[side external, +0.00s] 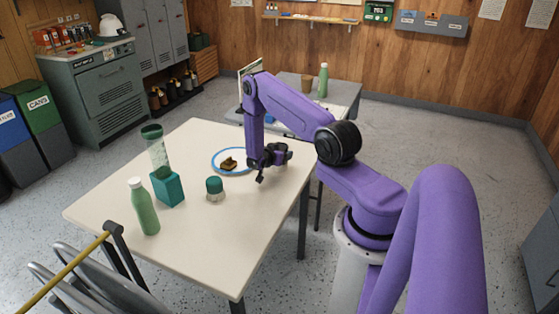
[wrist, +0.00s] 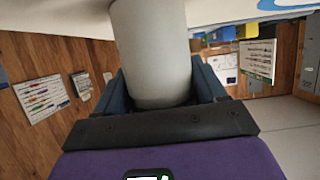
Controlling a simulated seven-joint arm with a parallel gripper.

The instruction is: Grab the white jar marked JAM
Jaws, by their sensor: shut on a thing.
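My gripper (side external: 265,166) is low over the right part of the cream table, just right of the blue-rimmed plate. In the wrist view, the dark fingers of my gripper (wrist: 160,85) are shut on the sides of a plain white round jar (wrist: 150,45). No JAM marking shows on the side facing the wrist camera. In the side view the jar is hidden by my gripper. I cannot tell whether its base touches the table.
The cream table (side external: 120,206) holds a blue-rimmed plate (side external: 216,165) with brown food, a teal-lidded jar (side external: 215,190), a teal box (side external: 167,187), a green bottle (side external: 144,207) and a green-lidded clear tumbler (side external: 155,148). A chair (side external: 118,260) stands at the front left.

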